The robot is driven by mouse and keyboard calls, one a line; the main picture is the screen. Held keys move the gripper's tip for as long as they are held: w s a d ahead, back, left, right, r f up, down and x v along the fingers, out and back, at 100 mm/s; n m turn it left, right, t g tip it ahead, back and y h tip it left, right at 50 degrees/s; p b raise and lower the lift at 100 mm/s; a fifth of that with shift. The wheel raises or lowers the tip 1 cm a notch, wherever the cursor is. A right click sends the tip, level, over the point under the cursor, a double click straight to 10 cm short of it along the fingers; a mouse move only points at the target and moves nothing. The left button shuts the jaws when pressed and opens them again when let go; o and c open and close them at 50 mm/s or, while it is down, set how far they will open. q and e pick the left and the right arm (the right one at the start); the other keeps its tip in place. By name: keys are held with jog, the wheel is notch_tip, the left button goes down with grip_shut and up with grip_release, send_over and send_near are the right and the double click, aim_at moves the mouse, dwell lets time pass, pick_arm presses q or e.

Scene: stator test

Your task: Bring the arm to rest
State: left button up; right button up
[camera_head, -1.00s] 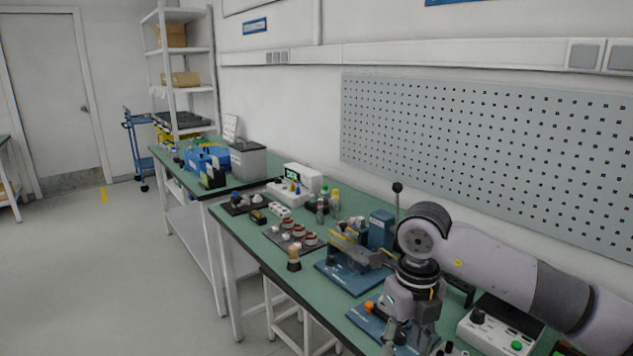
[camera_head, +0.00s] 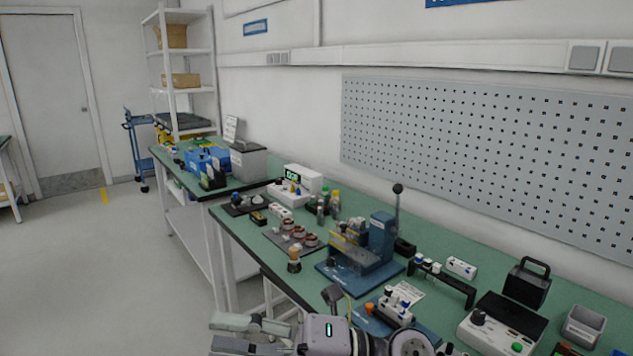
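My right arm lies low at the bottom edge, with its wrist and gripper body showing. My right gripper (camera_head: 228,333) points left, its two grey fingers apart with nothing visible between them, beyond the front edge of the green bench (camera_head: 262,246). It is in front of the blue lever press (camera_head: 368,258) and the small blue fixture (camera_head: 373,320), apart from both. The lower parts of the arm are cut off by the frame. My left gripper is not in view.
Stators (camera_head: 299,233) sit on a tray on the bench. A control box (camera_head: 497,328), a black handled container (camera_head: 527,283) and a grey bin (camera_head: 584,327) stand at the right. A second bench stands farther back. The floor at left is clear.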

jog(key=w+d+m+t+h, duration=0.45)
jog(key=d+m+t, duration=0.25)
jog(key=m+t, duration=0.4)
jog(key=w+d+m+t+h, duration=0.4)
jog(key=w+d+m+t, duration=0.25)
jog(key=m+t, duration=0.5)
jog(key=s+d+f+m+g+h, duration=0.1)
jog(key=d+f+m+g+h, duration=0.2)
jog(key=d+f+m+h, duration=0.4)
jog(key=s+d+f+m+g+h, duration=0.1)
jog(key=d+f+m+g+h, duration=0.25)
jog(key=f, duration=0.55)
jog(key=s+d+f+m+g, duration=0.1)
jog(key=s+d+f+g, duration=0.1)
jog(key=s+f+g, duration=0.4)
jog(key=s+d+f+m+g+h, duration=0.1)
jog(key=s+d+f+g, duration=0.15)
jog(key=s+f, duration=0.65)
jog(key=s+d+f+m+g, duration=0.1)
jog(key=s+d+f+g, duration=0.15)
jog(key=s+f, duration=0.5)
notch_tip(320, 180, down, 23)
jog(key=s+g, duration=0.2)
jog(key=s, duration=0.1)
jog(key=s+d+f+g+p, duration=0.1)
jog(key=s+d+f, duration=0.1)
jog(key=s+f, duration=1.3)
jog(key=shift+s+d+f, duration=0.3)
